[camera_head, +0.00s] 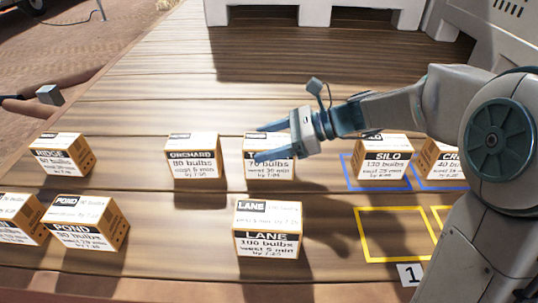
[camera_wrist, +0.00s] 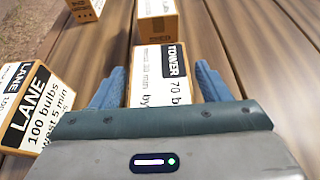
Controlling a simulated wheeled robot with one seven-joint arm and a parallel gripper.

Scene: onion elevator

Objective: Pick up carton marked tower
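The carton marked TOWER (camera_wrist: 160,75) stands on the wooden planks in the wrist view, its black label and "70 b" text facing up. In the head view the tower carton (camera_head: 268,170) stands in the middle, its label partly hidden behind my gripper. My gripper (camera_wrist: 160,88) is open, with one blue finger on each side of the carton in the wrist view. In the head view my gripper (camera_head: 262,143) reaches in from the right above the carton. I cannot tell whether the fingers touch it.
The LANE carton (camera_head: 268,230) stands nearer the front, the ORCHARD carton (camera_head: 194,160) to the left, and the SILO carton (camera_head: 384,161) to the right in a blue outlined square. RIDGE (camera_head: 62,155) and POND (camera_head: 88,224) cartons stand farther left. A yellow outlined square (camera_head: 362,235) is empty.

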